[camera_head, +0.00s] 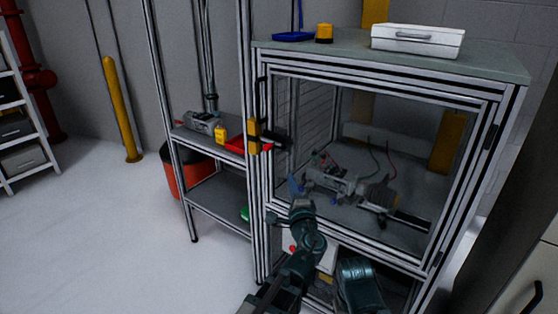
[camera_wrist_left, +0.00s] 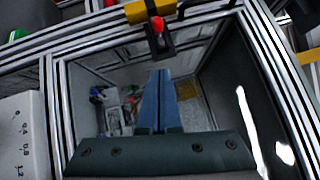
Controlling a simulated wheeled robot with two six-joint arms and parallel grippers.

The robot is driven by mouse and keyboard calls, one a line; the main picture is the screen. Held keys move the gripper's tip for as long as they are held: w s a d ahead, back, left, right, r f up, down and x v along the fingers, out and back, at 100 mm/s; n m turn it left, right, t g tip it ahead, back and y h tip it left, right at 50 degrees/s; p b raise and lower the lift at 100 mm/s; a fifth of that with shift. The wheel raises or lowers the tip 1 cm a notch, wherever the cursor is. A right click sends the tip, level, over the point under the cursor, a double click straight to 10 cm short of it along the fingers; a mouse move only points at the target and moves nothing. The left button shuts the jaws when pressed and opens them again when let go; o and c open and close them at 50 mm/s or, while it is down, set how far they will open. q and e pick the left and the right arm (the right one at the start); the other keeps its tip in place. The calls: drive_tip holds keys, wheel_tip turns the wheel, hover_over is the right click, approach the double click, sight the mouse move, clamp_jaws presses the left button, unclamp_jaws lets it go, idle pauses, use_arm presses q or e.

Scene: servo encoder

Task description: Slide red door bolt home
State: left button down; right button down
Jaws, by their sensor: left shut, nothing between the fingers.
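The red door bolt (camera_head: 267,147) is at the left edge of the cabinet's clear door, beside a yellow block (camera_head: 253,135) on the frame post. In the left wrist view its red knob (camera_wrist_left: 158,24) stands near the top, with the yellow block (camera_wrist_left: 150,10) above it and a dark bracket (camera_wrist_left: 160,45) behind. My left gripper (camera_head: 295,184) is in front of the door, below and right of the bolt. In the left wrist view its blue fingers (camera_wrist_left: 160,95) are together and empty, pointing toward the bracket, apart from the knob. My right gripper does not show.
The cabinet door has a metal frame (camera_head: 350,222) around a clear panel; machine parts (camera_head: 345,183) lie inside. A dark vertical handle (camera_head: 262,100) is above the bolt. A shelf rack (camera_head: 217,187) stands close to the left.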

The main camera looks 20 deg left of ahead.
use_arm(q)
drive_tip(key=p, duration=0.1)
approach(272, 147)
drive_tip(key=w+d, duration=0.2)
drive_tip(key=w, duration=0.2)
drive_tip(key=shift+w+a+r+p, duration=0.1)
drive_tip(key=shift+w+a+p, duration=0.15)
drive_tip(key=shift+a, duration=0.45)
drive_tip(key=shift+w+a+r+p, duration=0.15)
drive_tip(key=shift+w+a, duration=0.1)
drive_tip(key=shift+a, duration=0.45)
drive_tip(key=shift+w+a+r+p, duration=0.1)
drive_tip(key=shift+w+a+p, duration=0.1)
drive_tip(key=shift+a, duration=0.5)
drive_tip(key=a, duration=0.1)
drive_tip(key=w+a, duration=0.1)
drive_tip(key=a, duration=0.1)
